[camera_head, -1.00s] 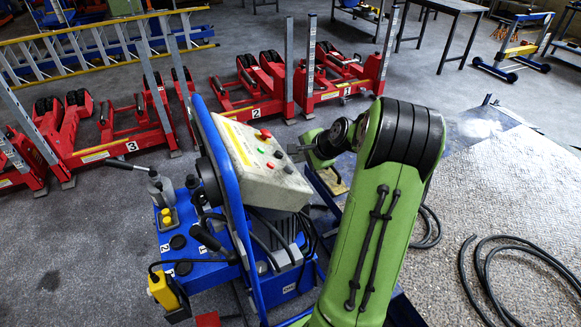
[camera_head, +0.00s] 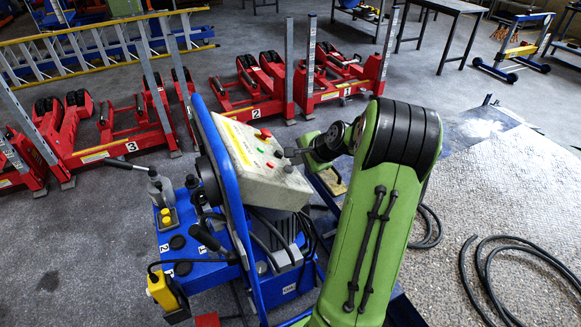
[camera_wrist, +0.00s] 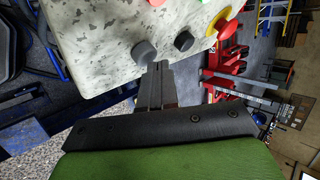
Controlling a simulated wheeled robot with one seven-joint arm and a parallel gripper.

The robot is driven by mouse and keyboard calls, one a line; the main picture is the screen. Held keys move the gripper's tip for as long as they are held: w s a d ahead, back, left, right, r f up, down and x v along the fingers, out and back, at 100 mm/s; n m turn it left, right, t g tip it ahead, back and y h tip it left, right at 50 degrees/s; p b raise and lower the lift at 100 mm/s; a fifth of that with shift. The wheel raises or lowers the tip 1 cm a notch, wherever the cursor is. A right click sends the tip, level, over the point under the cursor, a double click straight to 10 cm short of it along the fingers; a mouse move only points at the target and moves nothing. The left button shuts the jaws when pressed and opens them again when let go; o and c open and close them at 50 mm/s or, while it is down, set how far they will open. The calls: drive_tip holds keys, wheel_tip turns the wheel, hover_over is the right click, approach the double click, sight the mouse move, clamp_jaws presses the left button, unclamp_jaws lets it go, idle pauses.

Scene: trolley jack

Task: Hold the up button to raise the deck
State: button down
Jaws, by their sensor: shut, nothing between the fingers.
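The pale control box (camera_head: 238,148) stands tilted on a blue frame, its face towards my arm. It bears a red mushroom knob, a green button (camera_head: 261,151), a red button and small dark buttons. In the wrist view the box face (camera_wrist: 100,30) shows a grey button (camera_wrist: 143,52) and a black button (camera_wrist: 183,40). Which one is the up button cannot be read. My gripper (camera_head: 289,153) is shut and empty at the box's right side. In the wrist view its fingertips (camera_wrist: 160,66) are close beside the grey button; contact cannot be told.
The blue power unit (camera_head: 210,272) sits below the box, with cables and levers. Red numbered lifting jacks (camera_head: 255,108) stand behind on the grey floor. Black hoses (camera_head: 500,262) lie on the right.

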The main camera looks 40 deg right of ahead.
drive_tip(key=shift+a+f, duration=0.25)
drive_tip(key=shift+f, duration=0.05)
idle(1.1)
drive_tip(key=shift+d+r, duration=0.1)
drive_tip(key=shift+s+d+r+p, duration=0.15)
drive_tip(key=shift+d+r+p, duration=0.35)
drive_tip(key=shift+r+p, duration=0.25)
drive_tip(key=shift+f, duration=0.1)
drive_tip(key=d+r+p, duration=0.1)
drive_tip(key=r+p, duration=0.1)
drive_tip(key=s+d+r+p, duration=0.1)
drive_tip(key=d+r+p, duration=0.1)
drive_tip(key=p, duration=0.1)
idle(0.3)
idle(1.3)
